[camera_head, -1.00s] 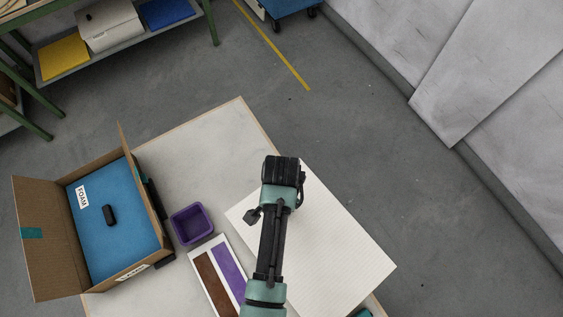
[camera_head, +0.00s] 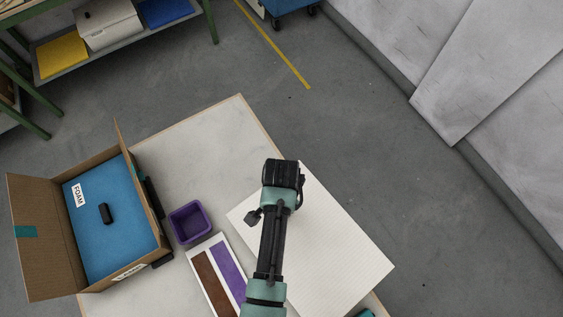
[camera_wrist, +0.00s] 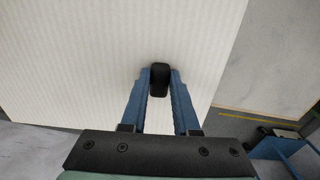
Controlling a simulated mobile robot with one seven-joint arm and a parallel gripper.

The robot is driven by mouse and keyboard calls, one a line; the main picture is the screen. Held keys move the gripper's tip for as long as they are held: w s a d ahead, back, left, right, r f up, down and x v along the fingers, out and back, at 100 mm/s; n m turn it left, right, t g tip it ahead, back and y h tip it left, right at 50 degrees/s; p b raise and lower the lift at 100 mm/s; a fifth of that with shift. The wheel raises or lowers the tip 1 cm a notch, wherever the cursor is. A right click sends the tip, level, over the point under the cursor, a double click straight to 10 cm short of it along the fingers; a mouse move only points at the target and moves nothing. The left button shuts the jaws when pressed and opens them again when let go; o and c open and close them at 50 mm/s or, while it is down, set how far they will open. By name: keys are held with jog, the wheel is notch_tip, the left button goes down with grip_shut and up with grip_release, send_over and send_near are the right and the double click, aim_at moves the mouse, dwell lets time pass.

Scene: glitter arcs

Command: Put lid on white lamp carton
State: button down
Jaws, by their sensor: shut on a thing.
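A large white ribbed panel (camera_head: 335,235), which looks like the lid, is in front of me and extends past the table's right edge. In the wrist view my gripper (camera_wrist: 160,80) is shut on the panel's black knob (camera_wrist: 159,76), one blue finger on each side. My arm hides the knob in the head view. An open brown carton (camera_head: 40,240) stands at the left of the table with flaps up. Blue foam (camera_head: 115,215) with a black knob and a FOAM label is in it. Its front label is too small to read; I cannot tell whether it is the lamp carton.
A purple bin (camera_head: 190,222) and a tray with brown and purple strips (camera_head: 218,275) are between carton and panel. The pale table (camera_head: 200,150) is clear behind them. A shelf at the back left holds a white box (camera_head: 108,24). Floor is open beyond.

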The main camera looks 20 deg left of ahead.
jog(key=shift+f, duration=0.1)
jog(key=c, duration=0.6)
grip_release()
notch_tip(320, 180, up, 13)
jog(key=b, duration=0.1)
jog(key=w+r+n+t+y+b, duration=0.1)
jog(key=w+r+n+t+b, duration=0.1)
jog(key=w+r+t, duration=0.9)
jog(key=w+d+r+n+t, duration=0.15)
jog(key=w+r, duration=0.25)
jog(key=r, duration=0.6)
jog(key=w+d+r+t, duration=0.2)
jog(key=w+r+t, duration=0.15)
jog(key=r, duration=0.65)
jog(key=s+d+r+t, duration=0.2)
jog(key=s+r+t, duration=0.1)
jog(key=r, duration=0.6)
jog(key=s+d+r+n+t+b, duration=0.1)
jog(key=s+r+t, duration=0.3)
jog(key=r, duration=0.5)
jog(key=s+d+r+n+t+h+b, duration=0.1)
jog(key=s+r+t, duration=0.3)
jog(key=r, duration=0.6)
jog(key=shift+s+d, duration=0.85)
jog(key=shift+s, duration=0.25)
